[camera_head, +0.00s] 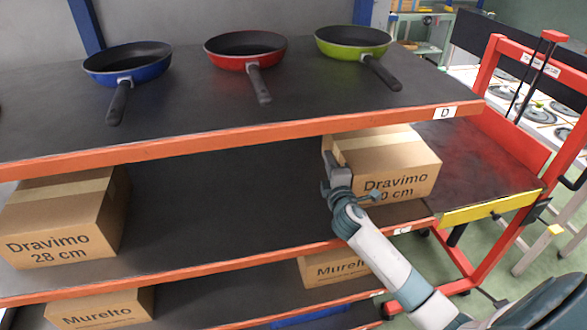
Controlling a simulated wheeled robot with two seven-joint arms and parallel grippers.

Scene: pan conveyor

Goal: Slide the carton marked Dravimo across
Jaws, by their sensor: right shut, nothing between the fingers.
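A brown carton marked Dravimo (408,165) sits at the right end of the middle shelf (230,200); the size on its front is partly hidden and ends in "0 cm". My right gripper (330,165) is shut and empty at this carton's left side, close against it; I cannot tell whether they touch. My right arm crosses in front of the carton's lower left corner. Another carton, marked Dravimo 28 cm (60,225), stands at the left end of the same shelf. My left gripper is not in view.
A red-framed cart with a dark top (475,165) and yellow front edge (490,207) adjoins the shelf's right end; its top is clear. Blue (125,65), red (245,45) and green (352,42) pans stand on the top shelf. Murelto cartons (100,308) are below.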

